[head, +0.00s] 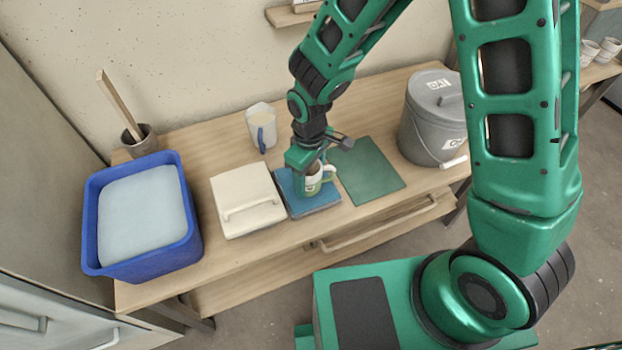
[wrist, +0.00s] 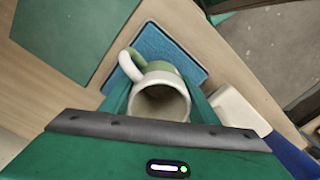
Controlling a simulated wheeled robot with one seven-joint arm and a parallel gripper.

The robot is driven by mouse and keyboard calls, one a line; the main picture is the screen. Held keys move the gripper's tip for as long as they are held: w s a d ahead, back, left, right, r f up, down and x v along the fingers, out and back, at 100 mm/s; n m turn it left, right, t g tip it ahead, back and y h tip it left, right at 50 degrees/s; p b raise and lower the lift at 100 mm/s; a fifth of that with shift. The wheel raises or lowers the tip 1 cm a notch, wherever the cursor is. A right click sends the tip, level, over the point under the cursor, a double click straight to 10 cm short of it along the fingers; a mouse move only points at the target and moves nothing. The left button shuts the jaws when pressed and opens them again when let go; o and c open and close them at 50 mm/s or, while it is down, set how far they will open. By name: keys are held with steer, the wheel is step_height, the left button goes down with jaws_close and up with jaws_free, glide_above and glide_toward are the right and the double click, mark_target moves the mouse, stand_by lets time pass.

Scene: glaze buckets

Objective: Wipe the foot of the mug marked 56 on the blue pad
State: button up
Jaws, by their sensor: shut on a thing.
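The mug (head: 313,181) is green and cream, with its handle on the right in the head view. In the wrist view the mug (wrist: 160,103) shows its open mouth, with its pale handle (wrist: 130,64) toward the upper left. My gripper (head: 312,168) is shut on the mug's body, one finger on each side. The mug is upright over the blue pad (head: 297,204); the pad also shows in the wrist view (wrist: 155,43). I cannot tell whether the foot touches the pad. The number 56 cannot be read.
A white lidded box (head: 247,203) stands left of the pad and a green mat (head: 367,170) lies right. A blue tub (head: 188,240) is far left. A pale jug (head: 262,125) stands behind, and a grey lidded bucket (head: 425,130) at the right.

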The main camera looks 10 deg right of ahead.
steer(key=shift+w+a, duration=0.25)
steer(key=shift+w, duration=0.65)
steer(key=shift+w+a, duration=0.25)
steer(key=shift+w, duration=0.65)
steer(key=shift+w+a, duration=0.25)
steer(key=shift+w, duration=0.65)
steer(key=shift+s+d, duration=0.3)
steer(key=shift+s, duration=0.85)
steer(key=shift+s+d, duration=0.35)
steer(key=shift+s, duration=0.75)
steer(key=shift+s+d, duration=0.3)
steer(key=shift+s, duration=0.85)
step_height(320, 180, up, 7)
